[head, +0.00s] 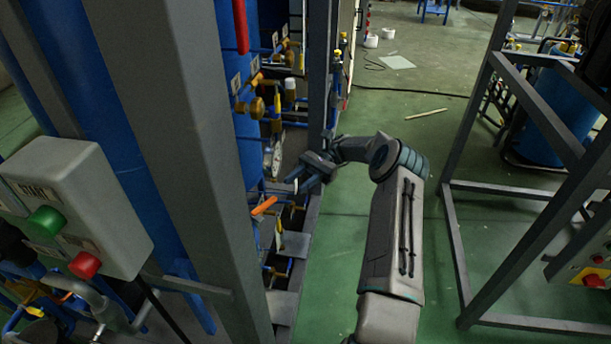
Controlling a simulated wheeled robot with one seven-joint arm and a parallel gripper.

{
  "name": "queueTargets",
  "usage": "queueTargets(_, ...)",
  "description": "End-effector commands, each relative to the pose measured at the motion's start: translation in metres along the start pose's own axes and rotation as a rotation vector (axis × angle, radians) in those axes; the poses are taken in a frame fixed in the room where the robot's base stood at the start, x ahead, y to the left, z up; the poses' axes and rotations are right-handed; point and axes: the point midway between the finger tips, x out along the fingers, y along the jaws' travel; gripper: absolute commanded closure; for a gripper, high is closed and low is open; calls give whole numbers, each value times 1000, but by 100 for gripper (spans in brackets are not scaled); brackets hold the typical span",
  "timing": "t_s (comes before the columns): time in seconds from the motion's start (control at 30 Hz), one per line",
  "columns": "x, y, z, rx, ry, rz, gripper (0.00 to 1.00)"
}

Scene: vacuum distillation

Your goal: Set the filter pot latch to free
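My gripper (292,185) is at the end of my arm, beside the equipment rack, with its fingers pointing left and down. The two fingers look apart, with nothing seen between them. An orange lever handle (264,206) sticks out of the rack just below and left of the fingertips, apart from them. I cannot tell whether this handle is the filter pot latch. No part is clearly marked as the filter pot, and the grey frame post hides much of the rack's inside.
A thick grey post (190,150) stands left of my arm. A control box (75,205) with green and red buttons is at the left. Yellow valves (256,107) and a round gauge (277,158) sit above the handle. A grey frame (452,250) stands right; green floor between is clear.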

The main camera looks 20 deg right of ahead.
Motion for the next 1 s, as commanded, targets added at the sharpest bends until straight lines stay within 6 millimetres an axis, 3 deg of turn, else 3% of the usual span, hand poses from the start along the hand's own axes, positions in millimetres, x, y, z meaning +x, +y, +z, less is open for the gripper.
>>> queueTargets(1.0,-25,0,0,0,-1,0,64)
